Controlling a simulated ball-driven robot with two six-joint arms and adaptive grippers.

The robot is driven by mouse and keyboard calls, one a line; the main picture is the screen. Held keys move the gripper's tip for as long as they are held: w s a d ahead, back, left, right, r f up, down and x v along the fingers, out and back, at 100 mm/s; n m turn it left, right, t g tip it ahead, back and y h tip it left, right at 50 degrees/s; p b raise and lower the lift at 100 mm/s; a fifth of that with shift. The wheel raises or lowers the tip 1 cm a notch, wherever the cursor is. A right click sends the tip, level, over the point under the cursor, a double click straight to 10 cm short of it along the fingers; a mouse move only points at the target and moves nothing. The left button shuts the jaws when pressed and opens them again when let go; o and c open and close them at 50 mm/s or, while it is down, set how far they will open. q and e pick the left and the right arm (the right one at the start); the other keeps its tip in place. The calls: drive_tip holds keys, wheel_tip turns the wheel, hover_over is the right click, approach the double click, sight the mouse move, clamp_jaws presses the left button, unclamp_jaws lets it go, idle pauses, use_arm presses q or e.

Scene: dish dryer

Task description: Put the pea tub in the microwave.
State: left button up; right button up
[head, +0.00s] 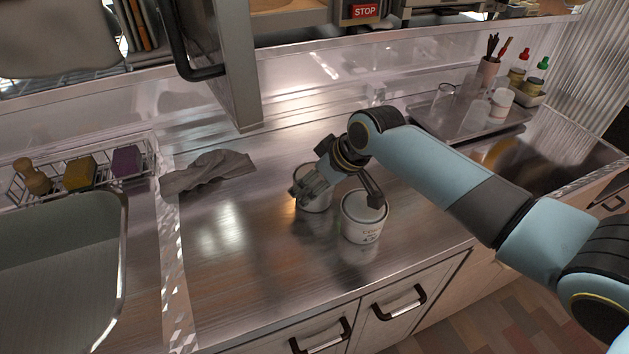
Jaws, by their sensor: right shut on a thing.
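Two white tubs stand close together on the steel counter, one at the back left (317,204) and one at the front right (361,227). The front one has a small dark print on its side, too small to read, so I cannot tell which is the pea tub. My right gripper (340,194) reaches down over them and is shut on a tub. One finger overlaps the back tub and the other overlaps the top of the front tub. I cannot tell which is held. A door panel with a black handle (201,72) hangs open above; it may be the microwave's. My left gripper is not in view.
A crumpled grey cloth (208,171) lies left of the tubs. A wire rack with sponges and a brush (78,172) and a sink basin are at far left. A tray (466,117) with a glass and cup stands at back right. The front counter is clear.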

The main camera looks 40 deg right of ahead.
drive_tip(key=o, duration=0.9)
drive_tip(key=shift+f, duration=0.1)
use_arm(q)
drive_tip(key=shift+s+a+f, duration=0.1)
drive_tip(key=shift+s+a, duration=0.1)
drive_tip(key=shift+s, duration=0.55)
use_arm(e)
drive_tip(key=o, duration=0.3)
